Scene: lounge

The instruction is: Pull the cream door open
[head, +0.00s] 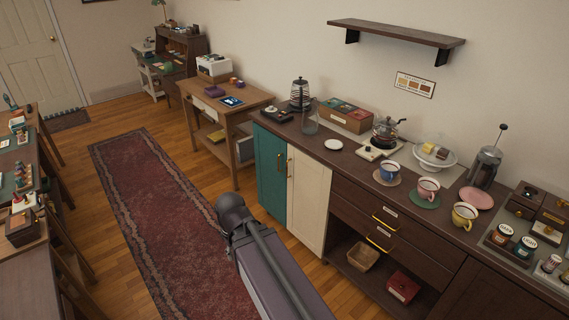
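The cream cabinet door (308,203) is in the front of the dark wooden counter, just right of a teal door (269,171). It looks shut and flush with the counter front. A slim upright brass handle (289,168) is at its left edge, close to the teal door's handle (280,162). My arm rises from the bottom of the picture, in front of and left of the cream door. My gripper does not show in this view, so I cannot see its fingers or whether it touches anything.
The counter top (333,159) bears cups, a glass kettle, a French press and jars. Two drawers with brass handles are right of the cream door, above an open shelf (352,274). A red rug (165,215) covers the clear floor on the left. A side table (248,98) stands beyond the counter.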

